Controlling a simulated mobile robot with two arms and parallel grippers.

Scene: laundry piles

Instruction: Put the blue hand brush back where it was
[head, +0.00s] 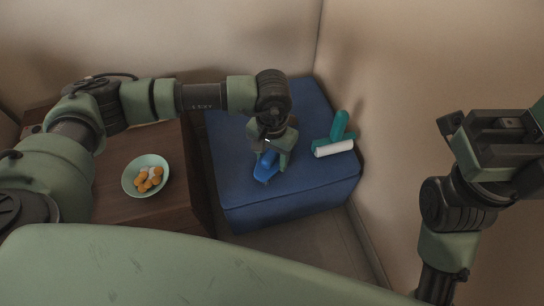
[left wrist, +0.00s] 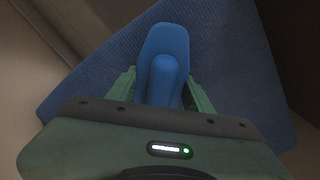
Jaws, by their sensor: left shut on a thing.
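The blue hand brush (head: 265,168) is between the fingers of my left gripper (head: 272,158), over the front left part of the blue ottoman (head: 310,185). In the left wrist view the brush (left wrist: 163,50) points away from the gripper, and the green fingers (left wrist: 160,92) close on its sides. I cannot tell whether the brush touches the ottoman's top. My right gripper (head: 492,135) is raised at the right, away from the ottoman, and its fingers do not show clearly.
A teal lint roller (head: 339,127) with a white roll lies on the ottoman's right side. A brown wooden table (head: 112,205) stands at the left, with a pale green bowl (head: 128,184) of orange and white pieces. Walls close in behind and at the right.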

